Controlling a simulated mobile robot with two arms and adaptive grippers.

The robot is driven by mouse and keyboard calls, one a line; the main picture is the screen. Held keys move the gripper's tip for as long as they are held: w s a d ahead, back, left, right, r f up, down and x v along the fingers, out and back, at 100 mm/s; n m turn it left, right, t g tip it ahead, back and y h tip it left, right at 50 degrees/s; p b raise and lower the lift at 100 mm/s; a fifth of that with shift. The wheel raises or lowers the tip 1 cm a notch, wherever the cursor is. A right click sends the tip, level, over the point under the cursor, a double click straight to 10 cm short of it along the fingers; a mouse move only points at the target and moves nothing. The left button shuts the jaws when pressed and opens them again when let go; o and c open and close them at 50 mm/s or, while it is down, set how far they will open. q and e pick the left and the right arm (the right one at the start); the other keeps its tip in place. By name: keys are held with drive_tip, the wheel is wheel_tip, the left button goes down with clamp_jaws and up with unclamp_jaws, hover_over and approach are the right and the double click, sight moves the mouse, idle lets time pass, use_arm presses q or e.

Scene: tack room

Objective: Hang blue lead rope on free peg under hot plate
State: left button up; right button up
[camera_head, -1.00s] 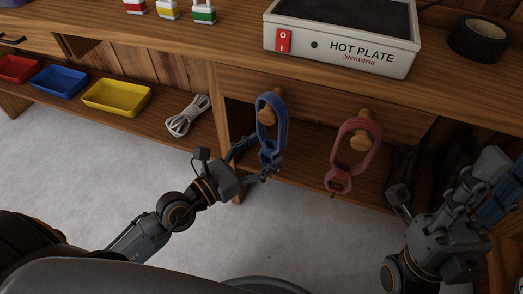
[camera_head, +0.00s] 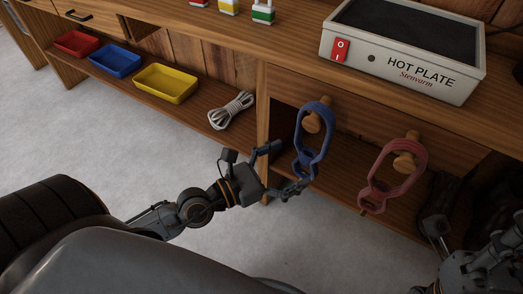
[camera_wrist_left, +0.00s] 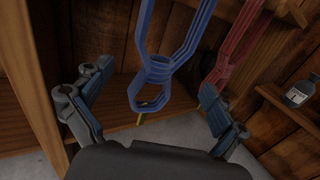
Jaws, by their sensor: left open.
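The blue lead rope (camera_head: 314,151) hangs in a long loop on the left wooden peg (camera_head: 312,122) under the hot plate (camera_head: 407,50). A red rope (camera_head: 376,188) hangs on the right peg (camera_head: 405,160). My left gripper (camera_head: 288,168) is open, just left of the blue rope's lower end and apart from it. In the left wrist view the blue rope (camera_wrist_left: 158,70) hangs beyond the spread fingers, with nothing held. My right gripper (camera_head: 440,228) is partly in view at the lower right; its jaws are unclear.
A coiled white rope (camera_head: 231,108) lies on the lower shelf, beside yellow (camera_head: 165,82), blue (camera_head: 114,60) and red (camera_head: 77,43) trays. A small dark bottle (camera_wrist_left: 300,92) stands on a shelf at right in the wrist view. The grey floor in front is clear.

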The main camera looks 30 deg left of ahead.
use_arm(q)
drive_tip(key=v, duration=0.9)
drive_tip(key=shift+s, duration=0.2)
drive_tip(key=shift+a, duration=0.1)
